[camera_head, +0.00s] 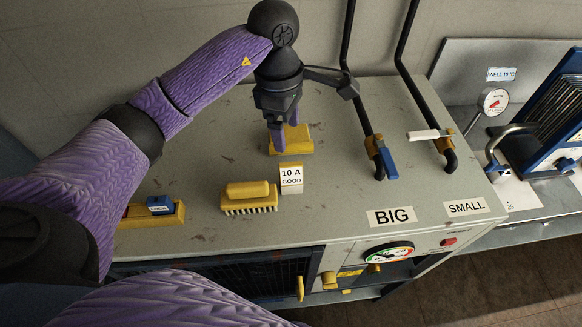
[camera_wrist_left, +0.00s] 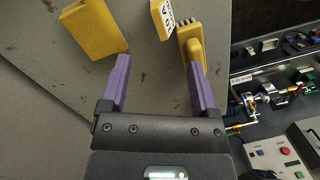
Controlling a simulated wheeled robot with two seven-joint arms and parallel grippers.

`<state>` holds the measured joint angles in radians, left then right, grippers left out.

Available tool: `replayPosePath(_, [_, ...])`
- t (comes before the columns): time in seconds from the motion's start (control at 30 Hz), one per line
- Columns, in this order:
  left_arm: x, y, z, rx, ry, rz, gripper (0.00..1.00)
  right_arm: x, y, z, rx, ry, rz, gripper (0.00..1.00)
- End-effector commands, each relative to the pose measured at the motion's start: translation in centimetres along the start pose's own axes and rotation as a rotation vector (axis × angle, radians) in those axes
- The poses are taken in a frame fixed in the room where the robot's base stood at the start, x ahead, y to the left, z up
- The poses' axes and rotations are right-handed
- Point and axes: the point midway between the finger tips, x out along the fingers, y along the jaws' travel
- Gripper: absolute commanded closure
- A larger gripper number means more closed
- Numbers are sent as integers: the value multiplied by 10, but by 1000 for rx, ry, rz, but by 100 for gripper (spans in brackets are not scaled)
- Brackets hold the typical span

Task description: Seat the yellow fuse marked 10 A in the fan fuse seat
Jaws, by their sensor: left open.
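A small yellow block with a white label reading "10 A GOOD" (camera_head: 291,178) stands on the grey cabinet top; it also shows at the top of the left wrist view (camera_wrist_left: 162,18). Whether the label is on the fuse itself I cannot tell. Behind it is a plain yellow block (camera_head: 301,146), at upper left in the wrist view (camera_wrist_left: 95,30). My left gripper (camera_head: 286,136) points down in front of this block in the head view, its fingers open, with bare top between them in the wrist view (camera_wrist_left: 157,62). The fan fuse seat is not identifiable. My right gripper is out of view.
A yellow brush (camera_head: 250,197) lies by the labelled block. A yellow holder with a blue piece (camera_head: 160,208) sits left. Two black pipes with a blue handle (camera_head: 386,158) and white handle (camera_head: 430,134) rise right, above BIG and SMALL labels. A gauge (camera_head: 388,252) is on the front.

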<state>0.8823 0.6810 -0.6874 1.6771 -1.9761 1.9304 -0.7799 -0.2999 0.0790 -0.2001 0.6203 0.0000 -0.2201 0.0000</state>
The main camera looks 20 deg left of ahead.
Motion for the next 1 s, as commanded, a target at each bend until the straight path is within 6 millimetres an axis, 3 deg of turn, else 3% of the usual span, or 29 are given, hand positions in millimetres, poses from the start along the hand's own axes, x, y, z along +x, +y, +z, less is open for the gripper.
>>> replayPosePath(0.1, [6, 1, -4, -384, -35, -20, 22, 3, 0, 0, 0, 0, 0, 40])
replayPosePath(0.23, [14, 1, -5, -574, -47, -36, 22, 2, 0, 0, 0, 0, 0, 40])
replayPosePath(0.7, [99, -3, -1, -586, -48, -35, 22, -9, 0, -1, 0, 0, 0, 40])
replayPosePath(0.97, [107, -2, -1, -584, -47, -32, 22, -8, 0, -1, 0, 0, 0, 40])
replayPosePath(1.0, [107, -2, -1, -584, -47, -32, 26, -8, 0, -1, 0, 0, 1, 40])
